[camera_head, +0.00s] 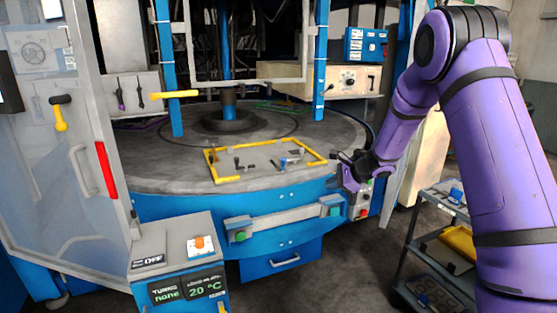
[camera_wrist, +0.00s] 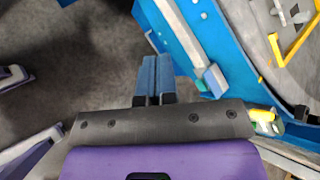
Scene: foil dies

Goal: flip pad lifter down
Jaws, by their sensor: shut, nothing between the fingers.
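My gripper (camera_head: 340,158) is at the right edge of the round grey table (camera_head: 165,172), above the small button box. In the wrist view my gripper (camera_wrist: 157,75) has its two blue-grey fingers together, with nothing between them, over the floor beside the blue table front. A yellow frame (camera_head: 229,180) lies on the table to the left of my gripper, with small grey and blue levers (camera_head: 283,163) inside it. Part of this yellow frame (camera_wrist: 297,42) shows at the upper right of the wrist view. I cannot tell which small part is the pad lifter.
A grey rail (camera_head: 285,218) runs along the blue table front. A button box (camera_head: 361,203) hangs just below my gripper. A shelf cart (camera_head: 440,240) stands at the right. A console (camera_head: 180,250) stands at the front left. Dark floor lies clear between console and cart.

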